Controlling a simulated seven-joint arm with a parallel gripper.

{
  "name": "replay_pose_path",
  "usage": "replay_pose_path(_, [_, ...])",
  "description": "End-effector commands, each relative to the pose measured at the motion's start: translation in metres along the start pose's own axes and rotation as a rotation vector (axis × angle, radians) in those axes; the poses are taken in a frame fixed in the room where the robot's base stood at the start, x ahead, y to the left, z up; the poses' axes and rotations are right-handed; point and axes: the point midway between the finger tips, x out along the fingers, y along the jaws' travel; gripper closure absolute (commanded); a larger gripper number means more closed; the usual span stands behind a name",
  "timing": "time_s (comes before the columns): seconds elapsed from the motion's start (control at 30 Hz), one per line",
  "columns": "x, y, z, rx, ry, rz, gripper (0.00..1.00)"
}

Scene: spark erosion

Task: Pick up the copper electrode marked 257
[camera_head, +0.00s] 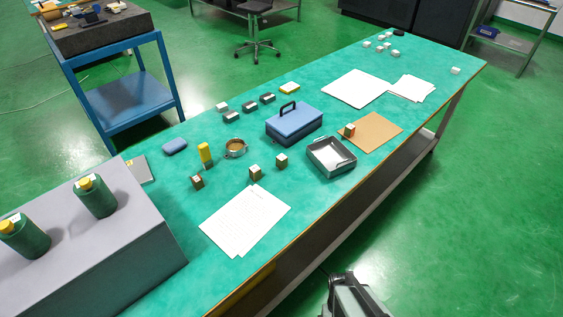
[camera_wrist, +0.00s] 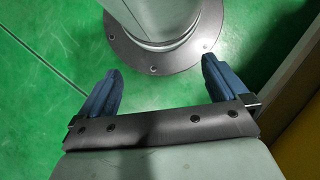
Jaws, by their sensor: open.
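Several small blocks that look like electrodes stand on the green bench in the head view. Two more pale-topped blocks (camera_head: 255,173) and (camera_head: 281,161) stand in the middle. A copper-coloured block (camera_head: 349,131) is on a tan board. No number is readable, so I cannot tell which one is marked 257. My gripper (camera_wrist: 157,68) is open and empty in the wrist view, its blue fingers wide apart, pointing down over the floor beside my base, away from the blocks.
On the bench (camera_head: 180,230) are a blue toolbox (camera_head: 293,122), a metal tray (camera_head: 331,172), a tan board (camera_head: 378,128), a round cup (camera_head: 235,152), and paper sheets (camera_head: 245,216). A grey box (camera_head: 90,260) carrying green bottles fills the left end.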

Motion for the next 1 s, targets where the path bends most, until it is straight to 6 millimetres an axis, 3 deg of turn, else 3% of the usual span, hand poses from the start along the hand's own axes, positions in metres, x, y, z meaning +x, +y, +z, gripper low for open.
replay_pose_path(0.17, [0.000, 0.000, 0.000, 0.000, 0.000, 0.000, 0.01])
replay_pose_path(0.57, [0.000, 0.000, 0.000, 0.000, 0.000, 0.000, 0.38])
replay_pose_path(0.83, [-0.002, 0.002, -0.004, 0.000, 0.008, 0.002, 0.38])
replay_pose_path(1.0, [-0.020, 0.020, -0.039, -0.005, 0.081, 0.021, 0.38])
